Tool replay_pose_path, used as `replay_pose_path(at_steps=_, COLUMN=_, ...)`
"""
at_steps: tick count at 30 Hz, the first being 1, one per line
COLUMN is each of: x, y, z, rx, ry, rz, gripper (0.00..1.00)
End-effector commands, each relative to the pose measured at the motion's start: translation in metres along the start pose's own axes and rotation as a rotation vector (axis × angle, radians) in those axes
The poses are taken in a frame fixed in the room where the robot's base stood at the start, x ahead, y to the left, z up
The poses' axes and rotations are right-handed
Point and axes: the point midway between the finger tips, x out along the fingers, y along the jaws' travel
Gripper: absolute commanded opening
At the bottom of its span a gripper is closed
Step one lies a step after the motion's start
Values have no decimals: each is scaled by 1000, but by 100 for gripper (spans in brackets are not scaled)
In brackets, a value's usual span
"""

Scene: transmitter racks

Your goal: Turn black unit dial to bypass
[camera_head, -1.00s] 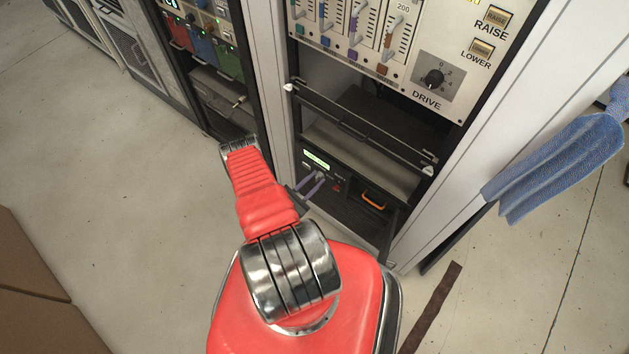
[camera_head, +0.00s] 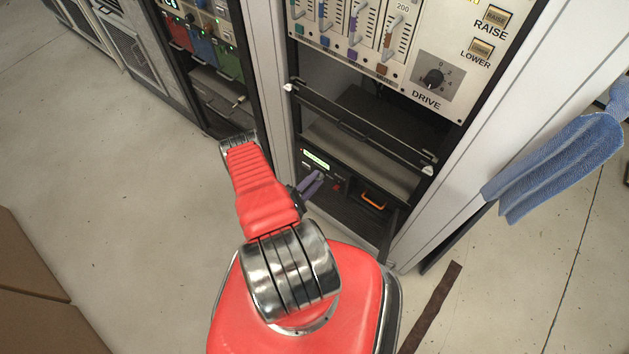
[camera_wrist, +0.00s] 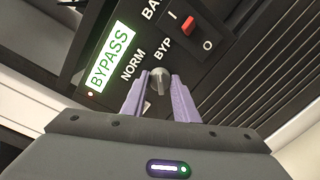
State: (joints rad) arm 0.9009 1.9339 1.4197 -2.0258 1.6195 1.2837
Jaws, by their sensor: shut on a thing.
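The black unit (camera_head: 340,186) sits low in the open rack, with a small lit green display in the head view. In the wrist view its display (camera_wrist: 110,57) reads BYPASS. The unit's grey dial (camera_wrist: 159,78) is below the labels NORM, BYP and a cut-off one starting BA. Its pointer mark is too small to read surely. My gripper (camera_wrist: 158,92) is shut on the dial, with one purple finger on each side of it. It also shows in the head view (camera_head: 313,184), where the dial is hidden.
A red rocker switch (camera_wrist: 188,25) marked I and O is close to the dial. An orange handle (camera_head: 373,201) is to the right on the unit's front. A bar (camera_head: 360,120) crosses the rack above. A blue cloth (camera_head: 555,165) hangs at the right.

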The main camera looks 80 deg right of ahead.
Motion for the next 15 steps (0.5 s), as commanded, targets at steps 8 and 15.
replay_pose_path(at_steps=8, x=-1, y=-4, z=2, rx=143, ry=8, rz=-8, gripper=4)
replay_pose_path(at_steps=15, x=-1, y=-4, z=3, rx=187, ry=10, rz=-10, gripper=4)
